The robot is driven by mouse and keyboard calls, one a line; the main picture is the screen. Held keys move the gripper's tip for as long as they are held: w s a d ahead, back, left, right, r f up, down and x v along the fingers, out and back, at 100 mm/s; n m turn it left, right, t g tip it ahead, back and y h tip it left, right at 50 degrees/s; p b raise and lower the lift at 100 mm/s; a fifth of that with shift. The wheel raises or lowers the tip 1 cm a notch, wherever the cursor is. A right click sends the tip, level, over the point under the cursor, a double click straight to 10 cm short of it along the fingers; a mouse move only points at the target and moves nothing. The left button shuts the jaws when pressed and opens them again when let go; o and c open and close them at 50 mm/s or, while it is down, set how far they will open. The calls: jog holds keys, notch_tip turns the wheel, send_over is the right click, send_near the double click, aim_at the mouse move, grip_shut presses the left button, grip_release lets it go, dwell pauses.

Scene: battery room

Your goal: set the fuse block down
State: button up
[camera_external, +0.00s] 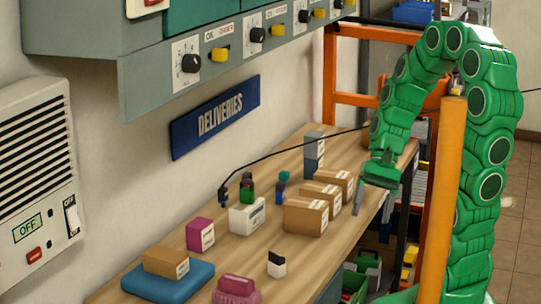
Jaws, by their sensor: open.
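My gripper (371,198) hangs from the green arm over the right edge of the wooden bench (345,222), just right of the cardboard boxes. Its grey fingers point down and are open, and I see nothing held between them. I cannot tell for sure which object is the fuse block. Candidates on the bench are a small black-and-white block (276,264) near the front, a white box (247,216), a magenta box (200,235) and a tall grey block (313,152) at the back.
Several cardboard boxes (305,215) stand close left of my gripper. Another box (166,261) lies on a blue pad (190,287); a pink item (237,288) sits at the front. An orange post (443,190) stands beside my arm. A grey control panel (150,78) overhangs the bench.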

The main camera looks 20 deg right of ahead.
jog(key=s+d+r+n+t+h, duration=0.1)
jog(key=s+d+r+h, duration=0.1)
jog(key=d, duration=0.4)
jog(key=s+d+r+n+t+h, duration=0.2)
jog(key=s+d+r, duration=0.1)
jog(key=d, duration=0.3)
jog(key=shift+s+r+h, duration=0.4)
jog(key=shift+s, duration=0.2)
